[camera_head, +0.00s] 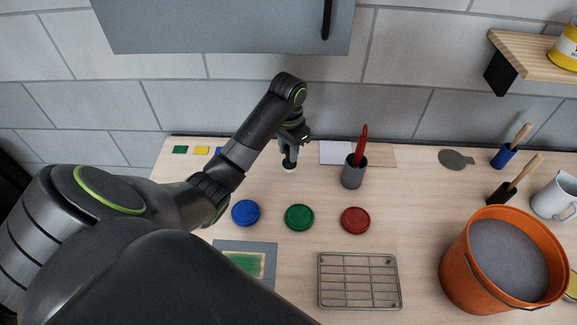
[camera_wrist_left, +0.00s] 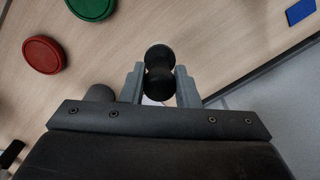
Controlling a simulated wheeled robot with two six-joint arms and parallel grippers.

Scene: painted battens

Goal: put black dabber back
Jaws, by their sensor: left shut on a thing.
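My left gripper (camera_head: 290,153) is shut on the black dabber, over the back of the table, left of the grey cup. In the left wrist view the dabber (camera_wrist_left: 158,58) is a dark, rounded, waisted piece between the two fingers (camera_wrist_left: 160,82). In the head view its lower end (camera_head: 289,169) shows a pale tip just under the fingers. I cannot tell whether it touches the table. My right gripper is not in view.
A grey cup (camera_head: 353,176) with a red-handled tool stands close right of the gripper. Blue (camera_head: 245,213), green (camera_head: 299,217) and red (camera_head: 355,220) lids lie in front. A wire rack (camera_head: 359,281) and an orange bucket (camera_head: 462,268) stand nearer. A cabinet (camera_head: 220,25) hangs above.

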